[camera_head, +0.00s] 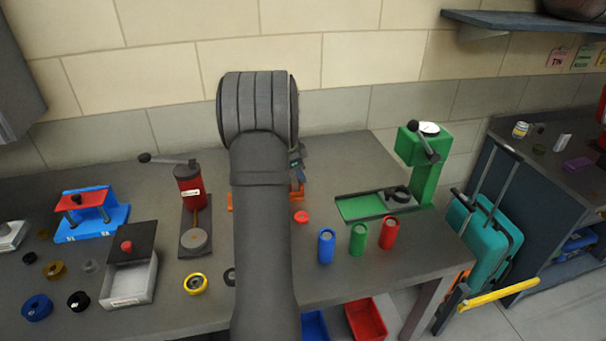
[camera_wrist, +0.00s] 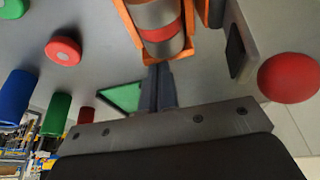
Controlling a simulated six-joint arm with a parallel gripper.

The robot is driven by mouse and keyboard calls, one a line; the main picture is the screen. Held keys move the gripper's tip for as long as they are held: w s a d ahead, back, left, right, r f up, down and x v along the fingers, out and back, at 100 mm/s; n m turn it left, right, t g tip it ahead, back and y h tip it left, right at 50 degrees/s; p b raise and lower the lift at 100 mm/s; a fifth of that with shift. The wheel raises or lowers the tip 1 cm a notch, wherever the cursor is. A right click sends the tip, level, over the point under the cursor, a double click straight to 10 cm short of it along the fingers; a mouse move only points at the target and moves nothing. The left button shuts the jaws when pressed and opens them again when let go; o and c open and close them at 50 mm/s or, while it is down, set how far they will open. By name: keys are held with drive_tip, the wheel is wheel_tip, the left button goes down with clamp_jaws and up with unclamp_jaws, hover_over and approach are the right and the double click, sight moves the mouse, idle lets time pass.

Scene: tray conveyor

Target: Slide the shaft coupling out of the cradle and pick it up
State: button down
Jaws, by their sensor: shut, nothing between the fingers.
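The shaft coupling (camera_wrist: 158,18) is a silver-grey cylinder with a red band. It lies in the orange cradle (camera_wrist: 124,16) at the top of the wrist view, with orange walls on both sides. My gripper (camera_wrist: 159,68) is shut and empty, its fingertips just short of the cradle's near end. I cannot tell whether they touch it. In the head view my arm hides the coupling and most of the cradle (camera_head: 240,202); only orange edges show either side of the arm.
Blue (camera_head: 326,246), green (camera_head: 358,239) and red (camera_head: 389,233) cylinders stand right of my arm, near a red disc (camera_head: 301,217). A green press (camera_head: 428,175) stands behind them. A dark red press (camera_head: 189,190) and a lidded box (camera_head: 130,275) stand to the left.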

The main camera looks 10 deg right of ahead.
drive_tip(key=a, duration=0.8)
drive_tip(key=shift+d, duration=0.1)
drive_tip(key=d, duration=0.2)
drive_tip(key=d+r, duration=0.1)
drive_tip(key=shift+d, duration=0.35)
drive_tip(key=v, duration=0.9)
drive_tip(key=shift+a, duration=0.1)
